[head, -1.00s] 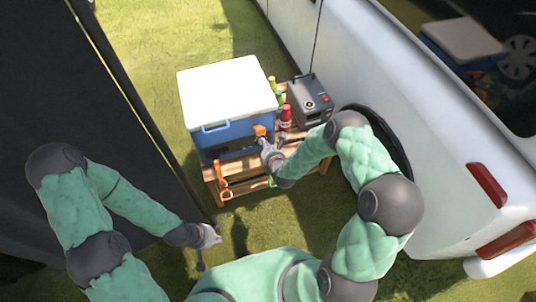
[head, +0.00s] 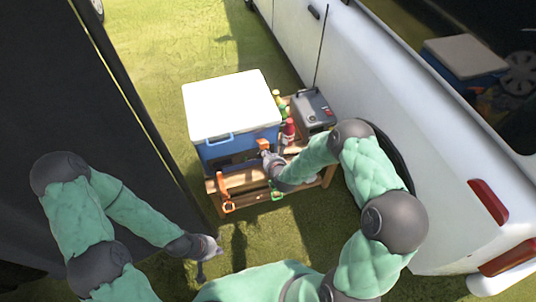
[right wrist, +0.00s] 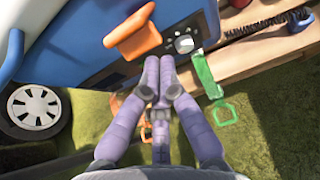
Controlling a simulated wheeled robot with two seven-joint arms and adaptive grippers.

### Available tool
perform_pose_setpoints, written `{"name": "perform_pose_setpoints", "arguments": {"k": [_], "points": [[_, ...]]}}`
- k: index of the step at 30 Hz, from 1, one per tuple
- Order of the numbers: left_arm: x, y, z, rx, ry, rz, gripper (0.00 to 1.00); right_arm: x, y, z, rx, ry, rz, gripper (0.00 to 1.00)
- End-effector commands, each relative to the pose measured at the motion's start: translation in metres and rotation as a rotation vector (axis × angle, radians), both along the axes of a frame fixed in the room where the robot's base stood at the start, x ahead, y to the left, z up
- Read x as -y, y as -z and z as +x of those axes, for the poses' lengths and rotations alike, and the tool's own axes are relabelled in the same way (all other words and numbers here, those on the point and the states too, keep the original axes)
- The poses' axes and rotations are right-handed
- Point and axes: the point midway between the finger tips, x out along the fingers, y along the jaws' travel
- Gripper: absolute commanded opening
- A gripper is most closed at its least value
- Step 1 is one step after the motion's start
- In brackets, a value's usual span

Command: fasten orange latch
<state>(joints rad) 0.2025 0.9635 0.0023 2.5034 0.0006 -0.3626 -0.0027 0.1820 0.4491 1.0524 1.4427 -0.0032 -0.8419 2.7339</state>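The orange latch (head: 263,144) is on the front of the blue cooler (head: 215,150) with the white lid, near its right corner. In the right wrist view the orange latch (right wrist: 132,32) sticks out from the blue wall, with a round grey knob beside it. My right gripper (head: 266,156) is just in front of and below the latch. Its purple fingertips (right wrist: 159,62) are together with nothing seen between them, apart from the latch. My left gripper (head: 206,256) hangs low at the left, away from the cooler; its fingers are too small to read.
The cooler stands on a wooden table (head: 245,180). An orange handle (head: 224,195) and a green handle (head: 276,190) hang at its front edge. Bottles (head: 289,130) and a grey box (head: 314,108) stand right of the cooler. A white vehicle (head: 430,120) borders the right, a dark panel the left.

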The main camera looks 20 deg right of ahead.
Motion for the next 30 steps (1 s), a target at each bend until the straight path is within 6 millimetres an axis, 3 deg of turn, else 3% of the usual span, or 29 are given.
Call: {"name": "perform_pose_setpoints", "arguments": {"k": [30], "points": [[0.000,-0.034,0.000,0.000,0.000,0.000,0.00,0.000,-0.015,0.003,-0.216,0.000,-0.007,0.00]]}}
